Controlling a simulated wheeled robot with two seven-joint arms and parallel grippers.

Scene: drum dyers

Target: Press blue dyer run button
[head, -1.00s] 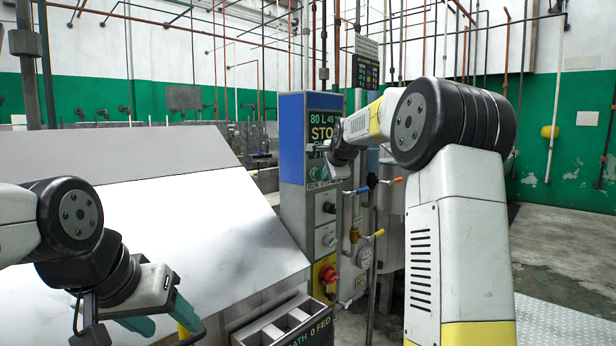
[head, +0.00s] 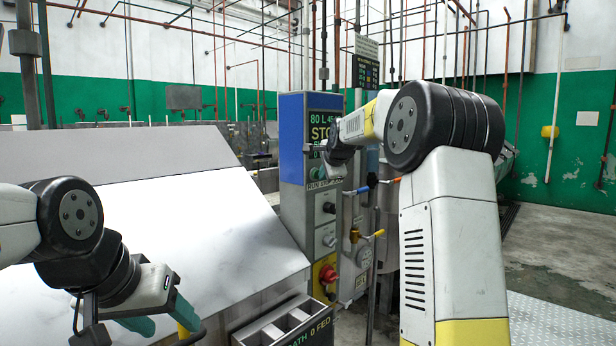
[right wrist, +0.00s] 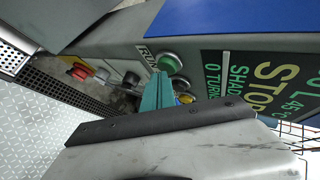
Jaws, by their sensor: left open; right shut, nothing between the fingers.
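The blue dyer's control post (head: 297,150) has a blue upper side and a display reading 80 L, 45 °C, STOP. The run button (right wrist: 172,63) is a round green cap beside a RUN label in the right wrist view. My right gripper (right wrist: 158,80) is shut and empty, its teal fingertips close beside the button; I cannot tell whether they touch it. In the head view the right gripper partly covers the button area. My left gripper (head: 163,319) is open and empty at the lower left, over the white sloped surface.
Lower on the post is a red knob (head: 327,273) on a yellow plate. Pipes and valve handles (head: 372,180) stand just right of the post. The white sloped housing (head: 190,220) fills the left. Floor at the right is clear.

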